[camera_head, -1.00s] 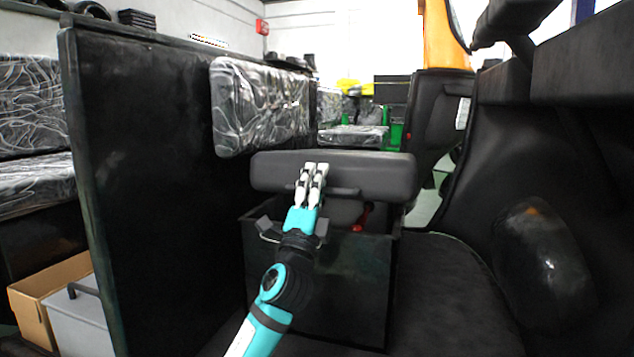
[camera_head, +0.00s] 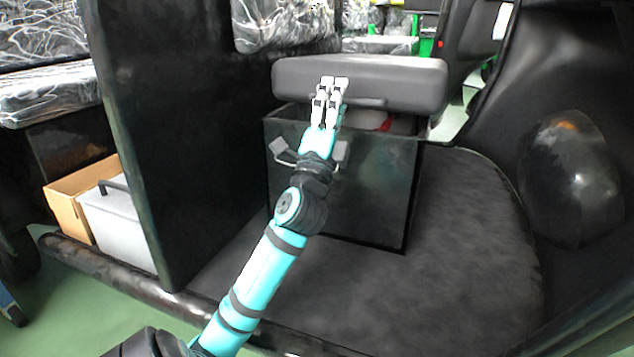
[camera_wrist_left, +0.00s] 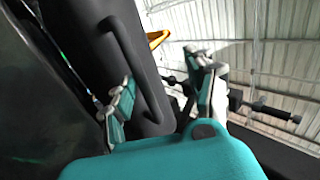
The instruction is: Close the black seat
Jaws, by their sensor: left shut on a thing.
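The black seat (camera_head: 400,78) is a thick padded slab above a dark open-topped box (camera_head: 360,195). A narrow gap shows between the seat's underside and the box rim. A thin dark handle bar (camera_head: 366,102) runs along the seat's lower front edge. My left gripper (camera_head: 333,84) is at the seat's front edge, by this bar, its fingers pointing up. In the left wrist view the curved bar (camera_wrist_left: 136,62) runs down toward my left gripper (camera_wrist_left: 163,98). The gripper is shut on the seat; the exact contact is partly hidden. My right gripper is not in view.
A tall black panel (camera_head: 170,130) stands left of the box. A cardboard box (camera_head: 78,190) and a grey case (camera_head: 118,225) are beyond it. A black wheel-arch bulge (camera_head: 570,180) is at right. Dark floor (camera_head: 470,230) right of the box is clear.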

